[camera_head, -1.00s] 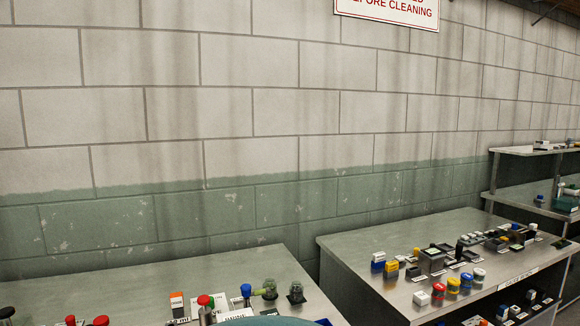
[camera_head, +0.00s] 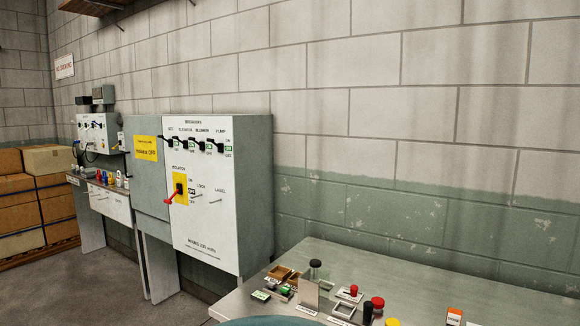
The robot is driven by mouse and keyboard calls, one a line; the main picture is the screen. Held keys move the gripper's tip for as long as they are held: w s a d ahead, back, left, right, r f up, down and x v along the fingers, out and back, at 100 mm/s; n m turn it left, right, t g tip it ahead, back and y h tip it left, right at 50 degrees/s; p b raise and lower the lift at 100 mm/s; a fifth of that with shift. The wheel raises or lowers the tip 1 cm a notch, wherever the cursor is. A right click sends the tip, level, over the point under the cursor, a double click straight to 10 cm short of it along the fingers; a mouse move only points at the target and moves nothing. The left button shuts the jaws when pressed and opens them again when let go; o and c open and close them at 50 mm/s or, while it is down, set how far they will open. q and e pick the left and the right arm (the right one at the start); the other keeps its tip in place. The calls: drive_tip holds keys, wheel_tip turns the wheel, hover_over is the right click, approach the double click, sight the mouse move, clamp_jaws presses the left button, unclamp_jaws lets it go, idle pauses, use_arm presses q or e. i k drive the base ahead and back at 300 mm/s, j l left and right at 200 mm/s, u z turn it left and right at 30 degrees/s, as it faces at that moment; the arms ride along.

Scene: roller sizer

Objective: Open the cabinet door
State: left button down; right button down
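A grey electrical cabinet (camera_head: 255,190) stands against the wall left of centre. Its white front panel (camera_head: 208,228) has a row of black switches (camera_head: 200,144) along the top. Neither of my grippers is in view.
A metal table (camera_head: 240,300) with small switches and buttons fills the lower right, in front of the wall. A second control box (camera_head: 98,132) stands farther left over a bench. Cardboard boxes (camera_head: 48,160) are stacked at the far left. Floor (camera_head: 85,285) is clear at lower left.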

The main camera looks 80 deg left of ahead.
sight(144, 152)
drive_tip(key=u, duration=3.5)
drive_tip(key=i+u, duration=0.25)
drive_tip(key=i, duration=3.25)
